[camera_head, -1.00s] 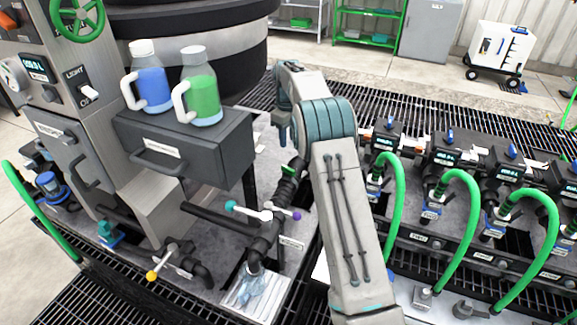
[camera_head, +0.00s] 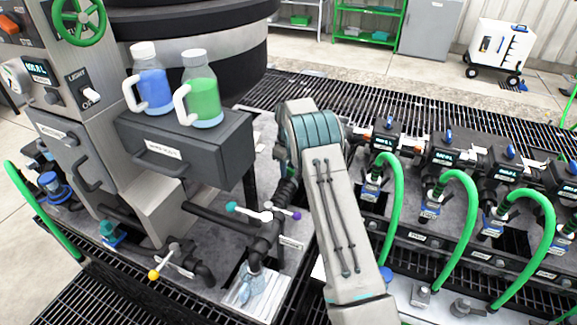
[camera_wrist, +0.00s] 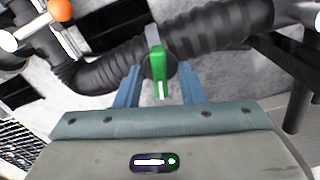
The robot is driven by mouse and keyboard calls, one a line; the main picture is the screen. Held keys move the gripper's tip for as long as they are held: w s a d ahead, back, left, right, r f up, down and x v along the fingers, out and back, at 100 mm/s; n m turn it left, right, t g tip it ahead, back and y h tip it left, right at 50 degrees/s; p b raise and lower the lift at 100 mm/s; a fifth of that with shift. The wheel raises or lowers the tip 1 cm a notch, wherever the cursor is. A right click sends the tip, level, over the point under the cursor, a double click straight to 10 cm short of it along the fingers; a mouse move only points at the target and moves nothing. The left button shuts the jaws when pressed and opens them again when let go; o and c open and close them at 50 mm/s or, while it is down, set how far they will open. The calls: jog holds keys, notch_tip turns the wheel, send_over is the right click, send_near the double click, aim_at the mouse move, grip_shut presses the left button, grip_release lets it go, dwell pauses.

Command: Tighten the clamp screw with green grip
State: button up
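The clamp screw's green grip (camera_wrist: 158,65) stands out from a clamp on a black ribbed hose (camera_wrist: 215,40) in the wrist view. My gripper (camera_wrist: 159,82) has its two blue fingers apart, one on each side of the green grip. Gaps show between the grip and both fingers, so it does not look gripped. In the head view my arm hides the green grip and my fingers. The black hose (camera_head: 285,192) shows there just left of my arm.
A valve handle with teal, white and purple knobs (camera_head: 265,215) stands close to the hose's lower end. A yellow-knobbed handle (camera_head: 153,275) is lower left. A grey drawer box (camera_head: 185,145) carries blue and green jugs. Green hoses (camera_head: 395,210) loop at right.

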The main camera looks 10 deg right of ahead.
grip_shut()
